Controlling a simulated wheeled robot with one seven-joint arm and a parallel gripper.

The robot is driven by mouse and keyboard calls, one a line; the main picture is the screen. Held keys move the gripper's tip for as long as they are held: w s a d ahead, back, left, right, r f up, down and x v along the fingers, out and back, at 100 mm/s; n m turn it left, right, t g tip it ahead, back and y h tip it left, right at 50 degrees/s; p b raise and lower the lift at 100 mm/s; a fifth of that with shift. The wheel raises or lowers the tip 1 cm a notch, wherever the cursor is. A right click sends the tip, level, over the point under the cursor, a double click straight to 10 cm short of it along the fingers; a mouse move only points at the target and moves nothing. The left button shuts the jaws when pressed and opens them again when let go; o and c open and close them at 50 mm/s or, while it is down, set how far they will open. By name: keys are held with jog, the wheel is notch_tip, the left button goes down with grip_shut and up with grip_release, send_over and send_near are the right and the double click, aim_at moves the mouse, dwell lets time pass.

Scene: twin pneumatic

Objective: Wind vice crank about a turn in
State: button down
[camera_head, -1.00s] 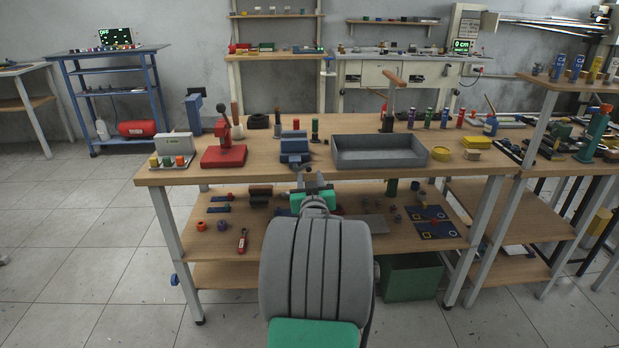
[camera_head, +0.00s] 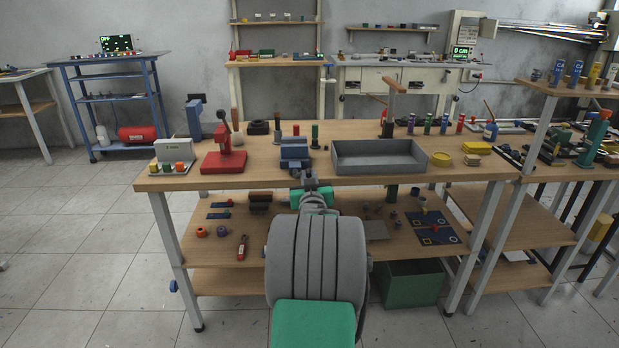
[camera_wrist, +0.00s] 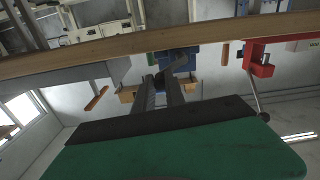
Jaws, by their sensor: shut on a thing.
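The blue vice (camera_head: 294,152) stands at the front edge of the workbench, left of the grey tray. Its crank is small in the head view and mostly hidden by my gripper. My gripper (camera_head: 309,178) is at the bench's front edge, just below and in front of the vice. In the wrist view the two dark fingers (camera_wrist: 160,88) reach toward the blue vice (camera_wrist: 180,62). They are shut on a small dark part at their tips, which appears to be the vice crank (camera_wrist: 158,80). Its exact angle cannot be told.
The wooden workbench (camera_head: 240,183) has its front edge close by my gripper. A red press (camera_head: 224,158) stands left of the vice, and an open grey tray (camera_head: 378,168) stands right of it. The lower shelf (camera_head: 280,235) holds several small parts.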

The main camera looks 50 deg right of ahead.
dwell(0.3)
jog(key=m+b, duration=0.1)
jog(key=f+m+b, duration=0.1)
jog(key=shift+s+m+b, duration=0.15)
jog(key=shift+m+b, duration=0.15)
jog(key=shift+b, duration=0.05)
jog(key=c, duration=1.4)
grip_release()
jog(key=shift+d, duration=0.1)
